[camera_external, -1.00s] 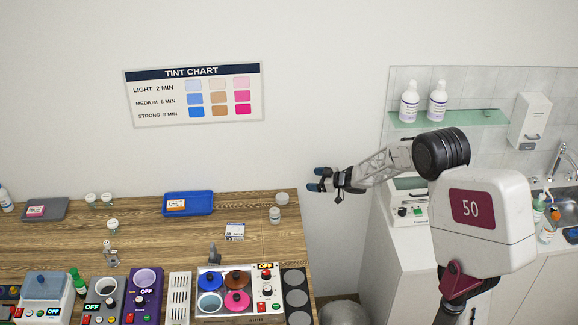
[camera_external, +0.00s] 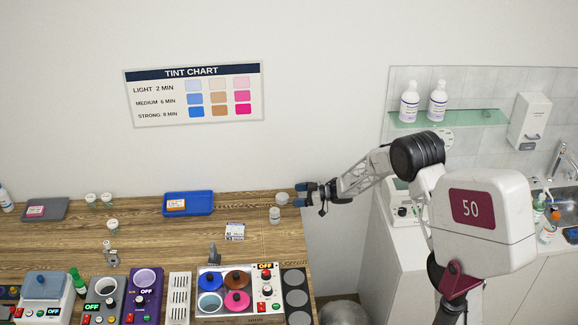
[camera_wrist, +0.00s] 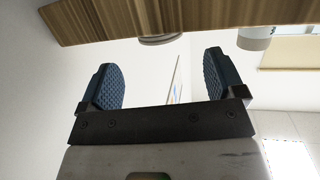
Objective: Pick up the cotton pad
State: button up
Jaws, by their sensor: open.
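I cannot make out a cotton pad for certain. A small pale round dish or tub (camera_external: 281,198) stands at the table's back right corner; its contents are too small to tell. A round whitish thing (camera_wrist: 160,40), probably the same one, shows at the table edge in the wrist view. My gripper (camera_external: 299,195) is open and empty, just right of the dish at the table's right edge. In the wrist view the two blue ridged fingers of my gripper (camera_wrist: 161,60) are wide apart with nothing between them.
A small white-lidded jar (camera_external: 275,214) stands just in front of the dish; a jar (camera_wrist: 256,38) also shows in the wrist view.

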aim_at(283, 196)
jog(key=shift+x, duration=1)
jog(key=shift+a, duration=0.15)
jog(key=shift+x, duration=2.45)
jog(key=shift+c, duration=0.4)
jog(key=c, duration=0.9)
